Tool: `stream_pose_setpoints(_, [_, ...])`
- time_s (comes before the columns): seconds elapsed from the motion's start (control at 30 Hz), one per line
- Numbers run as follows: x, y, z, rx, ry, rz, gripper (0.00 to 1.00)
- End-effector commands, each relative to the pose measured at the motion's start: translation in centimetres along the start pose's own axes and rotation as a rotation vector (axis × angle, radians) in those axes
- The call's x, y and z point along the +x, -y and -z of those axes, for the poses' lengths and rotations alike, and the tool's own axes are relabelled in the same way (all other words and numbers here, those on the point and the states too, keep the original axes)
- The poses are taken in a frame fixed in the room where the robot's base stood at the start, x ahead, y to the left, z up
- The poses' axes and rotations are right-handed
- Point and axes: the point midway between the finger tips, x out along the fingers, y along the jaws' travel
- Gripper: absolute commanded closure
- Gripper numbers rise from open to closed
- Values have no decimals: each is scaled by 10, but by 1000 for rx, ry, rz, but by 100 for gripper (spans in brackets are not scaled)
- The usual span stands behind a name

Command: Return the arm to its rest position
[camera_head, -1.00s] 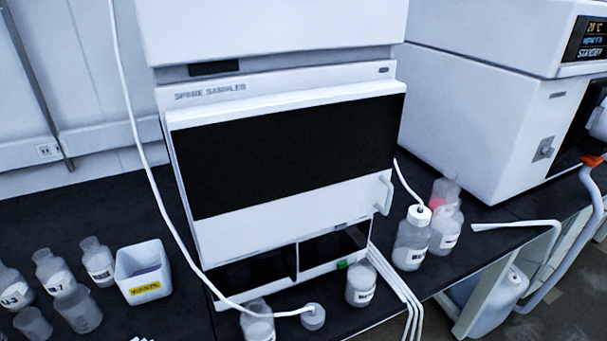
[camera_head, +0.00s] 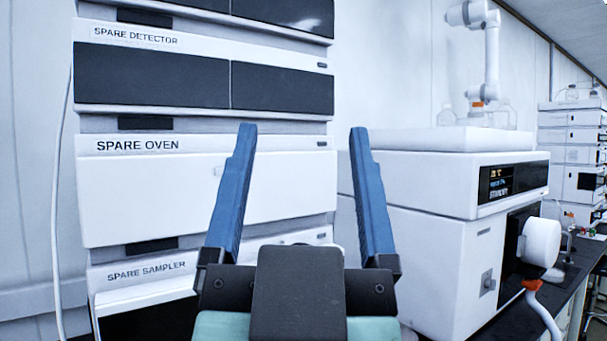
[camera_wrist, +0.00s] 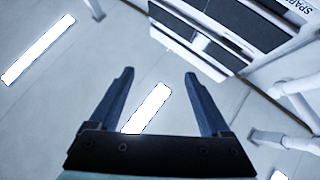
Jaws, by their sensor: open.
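My gripper (camera_head: 303,135) stands upright in the middle of the head view, with its two blue fingers spread wide and nothing between them. It is in front of the stack with the spare oven (camera_head: 200,190) and the wall behind. The wrist view also shows my gripper (camera_wrist: 158,75) open and empty. There its fingers point toward a pale surface with bright light panels (camera_wrist: 148,108).
The spare detector (camera_head: 150,70) is above the oven and the spare sampler (camera_head: 140,272) below it. A white instrument (camera_head: 430,240) with a lit display is at right. A white robot arm (camera_head: 492,55) and clear bottles (camera_head: 497,117) show behind it.

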Motion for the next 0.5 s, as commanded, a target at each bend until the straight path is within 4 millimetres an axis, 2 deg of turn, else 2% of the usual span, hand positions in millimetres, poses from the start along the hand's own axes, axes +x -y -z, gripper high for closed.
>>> stream_pose_setpoints(0.03, [0, -1, 14, -15, -31, 9, 19])
stream_pose_setpoints(0.1, [-1, -1, 23, -27, -51, 18, 19])
stream_pose_setpoints(0.4, [-1, 0, 24, -31, -54, 22, 19])
stream_pose_setpoints(0.5, [5, 0, 30, -30, -53, 22, 19])
